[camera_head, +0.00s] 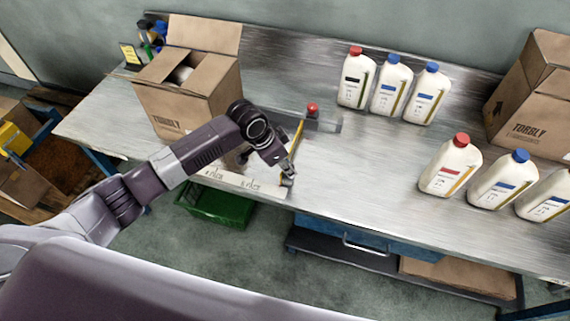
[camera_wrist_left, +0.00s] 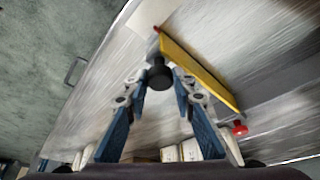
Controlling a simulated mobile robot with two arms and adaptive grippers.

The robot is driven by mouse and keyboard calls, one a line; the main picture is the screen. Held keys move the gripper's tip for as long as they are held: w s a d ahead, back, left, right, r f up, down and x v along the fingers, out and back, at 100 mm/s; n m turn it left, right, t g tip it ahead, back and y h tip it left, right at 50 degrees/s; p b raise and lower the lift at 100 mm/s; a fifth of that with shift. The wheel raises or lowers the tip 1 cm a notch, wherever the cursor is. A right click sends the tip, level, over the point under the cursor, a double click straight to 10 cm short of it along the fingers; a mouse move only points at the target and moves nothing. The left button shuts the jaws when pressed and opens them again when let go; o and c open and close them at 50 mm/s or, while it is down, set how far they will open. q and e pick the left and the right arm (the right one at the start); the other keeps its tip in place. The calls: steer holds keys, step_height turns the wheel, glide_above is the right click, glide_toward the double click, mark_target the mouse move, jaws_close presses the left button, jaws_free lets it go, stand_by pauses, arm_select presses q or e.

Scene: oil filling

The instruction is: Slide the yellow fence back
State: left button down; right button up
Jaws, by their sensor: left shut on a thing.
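The yellow fence (camera_head: 298,136) is a thin upright strip on the metal workbench (camera_head: 380,155), to the right of the open cardboard box. In the left wrist view the fence (camera_wrist_left: 200,76) runs diagonally, with a black knob (camera_wrist_left: 159,75) at its near side. My left gripper (camera_head: 288,176) is at the front end of the fence, near the bench's front edge. In the left wrist view the fingertips of my left gripper (camera_wrist_left: 160,80) are on both sides of the knob, shut on it. My right gripper is not in view.
A red button (camera_head: 312,108) stands behind the fence; it also shows in the left wrist view (camera_wrist_left: 239,128). An open cardboard box (camera_head: 200,100) stands to the left. White bottles (camera_head: 390,88) stand to the right. The bench between fence and bottles is clear.

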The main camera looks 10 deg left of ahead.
arm_select(q)
steer(key=c, duration=1.9)
jaws_free()
steer(key=shift+d, duration=0.3)
steer(key=v, duration=1.2)
